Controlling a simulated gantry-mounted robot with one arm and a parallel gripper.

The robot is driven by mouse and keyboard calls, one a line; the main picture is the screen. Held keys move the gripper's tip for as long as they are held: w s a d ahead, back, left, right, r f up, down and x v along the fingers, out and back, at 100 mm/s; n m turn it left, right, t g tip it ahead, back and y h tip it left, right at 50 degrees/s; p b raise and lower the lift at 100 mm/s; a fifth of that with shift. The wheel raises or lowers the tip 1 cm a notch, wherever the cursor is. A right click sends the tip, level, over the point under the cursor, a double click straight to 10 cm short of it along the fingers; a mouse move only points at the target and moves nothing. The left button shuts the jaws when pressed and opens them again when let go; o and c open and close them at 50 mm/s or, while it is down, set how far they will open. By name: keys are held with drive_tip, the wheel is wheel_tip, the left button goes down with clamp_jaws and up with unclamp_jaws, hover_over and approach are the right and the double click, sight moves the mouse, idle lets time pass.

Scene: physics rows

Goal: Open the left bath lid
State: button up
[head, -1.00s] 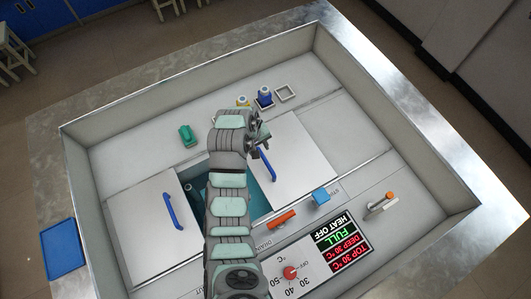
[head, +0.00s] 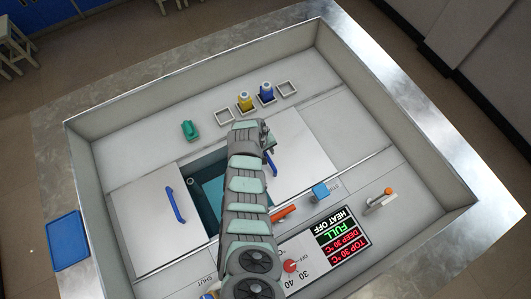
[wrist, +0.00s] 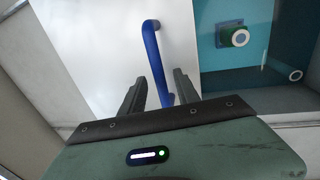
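The steel bath has two flat lids with a teal opening (head: 212,190) between them. The picture-left lid (head: 140,215) has a blue handle (head: 174,205). The picture-right lid (head: 312,160) has a blue handle (head: 271,165), partly hidden by my arm. My gripper (head: 268,142) is over the inner edge of the picture-right lid, at that handle. In the wrist view my gripper (wrist: 160,90) is open, its fingers apart on either side of the near end of a blue handle (wrist: 155,60). I cannot tell whether either finger touches it.
A yellow bottle (head: 245,103) and a blue bottle (head: 267,93) stand on the back ledge near a green object (head: 189,130). An orange handle (head: 284,214), a blue block (head: 320,191) and a display panel (head: 342,236) are at the front. High walls surround the bath.

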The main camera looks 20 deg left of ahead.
drive_tip(key=shift+w+f, duration=0.1)
drive_tip(key=shift+f, duration=0.1)
clamp_jaws()
idle(0.5)
idle(1.0)
